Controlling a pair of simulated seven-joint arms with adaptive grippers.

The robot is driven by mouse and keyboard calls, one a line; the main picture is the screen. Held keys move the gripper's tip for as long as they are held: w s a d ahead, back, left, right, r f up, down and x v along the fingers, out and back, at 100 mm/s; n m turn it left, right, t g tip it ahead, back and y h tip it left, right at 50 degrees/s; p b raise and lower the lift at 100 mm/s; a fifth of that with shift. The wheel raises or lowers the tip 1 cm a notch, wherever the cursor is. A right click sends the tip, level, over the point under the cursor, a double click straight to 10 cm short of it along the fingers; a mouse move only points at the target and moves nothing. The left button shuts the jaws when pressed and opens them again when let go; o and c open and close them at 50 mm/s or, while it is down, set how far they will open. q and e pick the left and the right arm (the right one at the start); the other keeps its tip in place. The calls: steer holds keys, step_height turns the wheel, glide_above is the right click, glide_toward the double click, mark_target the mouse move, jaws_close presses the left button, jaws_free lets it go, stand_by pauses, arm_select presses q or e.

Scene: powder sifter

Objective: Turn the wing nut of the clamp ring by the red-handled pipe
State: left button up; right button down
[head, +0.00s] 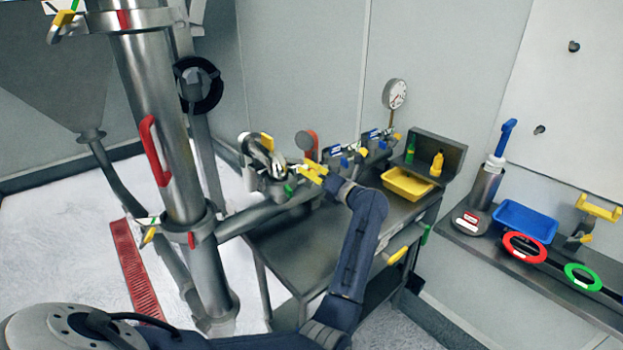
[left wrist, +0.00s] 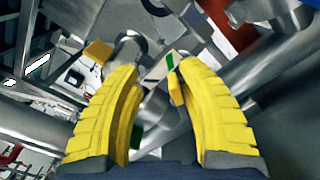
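The red-handled pipe (head: 165,120) stands upright at the left in the head view, its red handle (head: 155,150) on its side. A clamp ring (head: 205,222) circles its lower part, with a small yellow wing nut (head: 148,237) on its left. Another clamp ring (head: 125,20) sits near the top, with a yellow wing nut (head: 62,20). My left gripper (head: 311,170) is at the metal fittings on the bench, right of the pipe. In the left wrist view its yellow fingers (left wrist: 155,85) are apart, with metal fittings behind the gap. My right gripper is out of view.
A metal bench (head: 300,245) carries valves, a pressure gauge (head: 394,94) and a yellow tray (head: 407,184). A shelf at the right holds a blue tray (head: 525,221) and red and green rings. A side pipe (head: 250,216) runs from the upright pipe towards the bench.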

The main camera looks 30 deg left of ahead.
arm_select(q)
step_height(320, 180, up, 7)
steer(key=shift+f, duration=0.15)
stand_by(0.4)
